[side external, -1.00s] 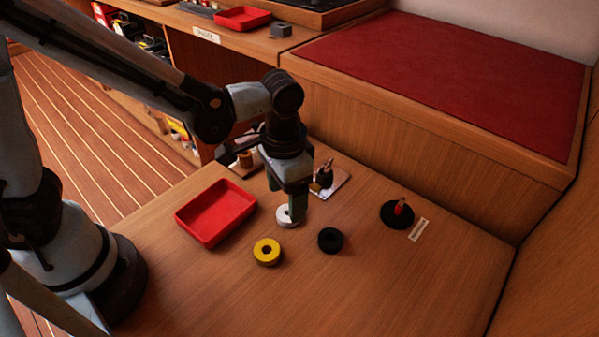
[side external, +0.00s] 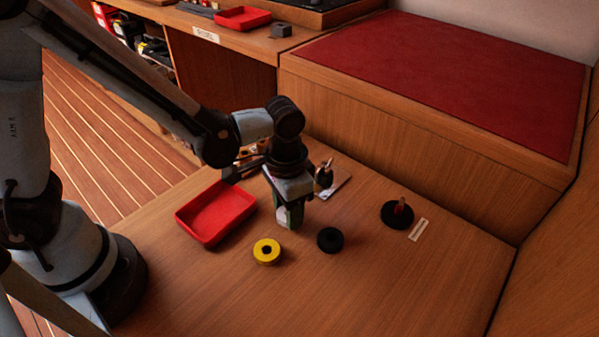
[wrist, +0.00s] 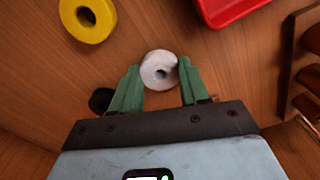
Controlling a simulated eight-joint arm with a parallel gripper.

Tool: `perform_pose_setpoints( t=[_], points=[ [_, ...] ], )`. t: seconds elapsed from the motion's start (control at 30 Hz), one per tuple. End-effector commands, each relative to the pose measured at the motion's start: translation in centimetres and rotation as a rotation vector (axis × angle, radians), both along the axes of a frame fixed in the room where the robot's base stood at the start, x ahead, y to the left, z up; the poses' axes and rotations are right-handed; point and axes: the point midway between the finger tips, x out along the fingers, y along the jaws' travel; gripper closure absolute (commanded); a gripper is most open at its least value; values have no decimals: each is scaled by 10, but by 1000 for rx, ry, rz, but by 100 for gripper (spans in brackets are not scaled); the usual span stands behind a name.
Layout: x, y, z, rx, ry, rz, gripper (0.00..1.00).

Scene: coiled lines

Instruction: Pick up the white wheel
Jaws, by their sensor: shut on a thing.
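The white wheel (wrist: 159,70) is a pale ring with a dark centre hole, held between the two green fingers of my gripper (wrist: 159,66) in the wrist view. The fingers press on its left and right sides. In the side external view my gripper (side external: 290,214) points down just right of the red tray, and its fingers hide most of the wheel. I cannot tell whether the wheel touches the table.
A yellow wheel (side external: 266,251) and a black wheel (side external: 330,239) lie in front. A red tray (side external: 216,212) is to the left. A black disc with a red peg (side external: 397,214) stands at the right beside a pale label (side external: 418,230). The front table (side external: 390,280) is clear.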

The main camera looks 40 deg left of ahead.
Motion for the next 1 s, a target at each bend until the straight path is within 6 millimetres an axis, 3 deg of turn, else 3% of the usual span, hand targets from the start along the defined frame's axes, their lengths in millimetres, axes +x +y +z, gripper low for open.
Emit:
perform_pose_setpoints(
  t=[0.47, 0.7, 1.0],
  points=[
    [0, 0, 8, 0, 0, 0, 85],
    [0, 0, 40, 0, 0, 0, 85],
    [-52, -38, 78, 0, 0, -8, 85]
  ],
)
